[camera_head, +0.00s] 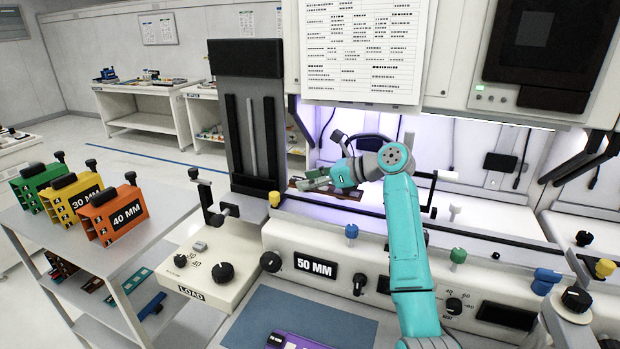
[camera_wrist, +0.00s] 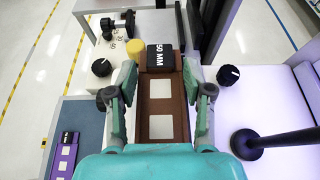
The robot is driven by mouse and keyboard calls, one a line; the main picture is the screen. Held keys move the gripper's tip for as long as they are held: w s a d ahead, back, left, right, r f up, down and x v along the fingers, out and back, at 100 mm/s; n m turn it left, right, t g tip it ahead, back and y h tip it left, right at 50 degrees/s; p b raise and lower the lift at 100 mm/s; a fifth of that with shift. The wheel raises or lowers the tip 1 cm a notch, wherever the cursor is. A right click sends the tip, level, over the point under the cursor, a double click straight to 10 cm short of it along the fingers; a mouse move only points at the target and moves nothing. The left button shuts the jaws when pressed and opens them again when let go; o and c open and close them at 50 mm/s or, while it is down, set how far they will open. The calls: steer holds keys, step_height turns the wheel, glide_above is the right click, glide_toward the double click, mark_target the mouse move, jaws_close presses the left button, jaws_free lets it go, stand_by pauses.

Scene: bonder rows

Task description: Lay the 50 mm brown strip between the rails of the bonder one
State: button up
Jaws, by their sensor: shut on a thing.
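The brown strip (camera_head: 349,194) is in my gripper (camera_head: 332,178) above the work area of the bonder marked 50 MM (camera_head: 316,265). In the wrist view the strip (camera_wrist: 161,104) lies lengthwise between the two fingers of my gripper (camera_wrist: 158,97), which are shut on its long sides. It has pale square pads and a black end block (camera_wrist: 160,58) lettered 50 MM. A dark rail (camera_head: 450,234) runs along the front of the bonder. The far rail is hard to make out behind the arm, and I cannot tell whether the strip touches the rails.
A purple strip (camera_head: 290,341) lies on a blue mat (camera_head: 318,318) at the front. A load unit (camera_head: 222,262) with knobs and a tall dark column (camera_head: 248,130) stand left of the bonder. Green, yellow and orange magazines (camera_head: 112,217) stand on a cart. Coloured knobs line the bonder's front.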

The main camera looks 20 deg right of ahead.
mark_target(311, 209)
steer(key=shift+d, duration=0.1)
steer(key=shift+s+f, duration=0.1)
steer(key=shift+f, duration=2.3)
steer(key=shift+f, duration=0.9)
steer(key=shift+f, duration=0.1)
steer(key=o, duration=1.3)
step_height(311, 209, up, 10)
